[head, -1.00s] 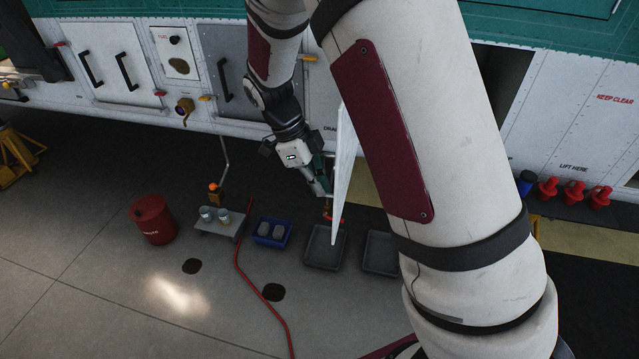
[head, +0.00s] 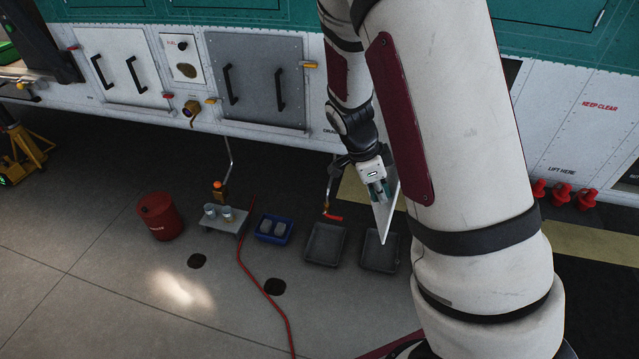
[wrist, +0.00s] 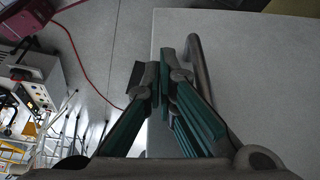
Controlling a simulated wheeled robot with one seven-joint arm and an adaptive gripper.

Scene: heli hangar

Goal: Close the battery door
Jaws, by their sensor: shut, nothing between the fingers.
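A pale, thin door panel (head: 388,208), apparently the battery door, stands out from the aircraft's side, seen nearly edge-on in the head view. Its hinge side is hidden behind my arm. In the wrist view its broad grey face (wrist: 270,70) fills the right side, with a dark curved handle (wrist: 203,70) on it. My gripper (head: 380,195) is against or very near the panel's left side. In the wrist view my gripper (wrist: 163,78) has its fingertips together, just left of the handle, and nothing shows between them. Whether they touch the panel I cannot tell.
A dark opening (head: 511,75) shows in the fuselage right of my arm. Two grey trays, one on the left (head: 325,243), a blue bin (head: 274,229), a small stand (head: 222,219) and a red drum (head: 158,216) stand on the floor. A red hose (head: 262,285) crosses it.

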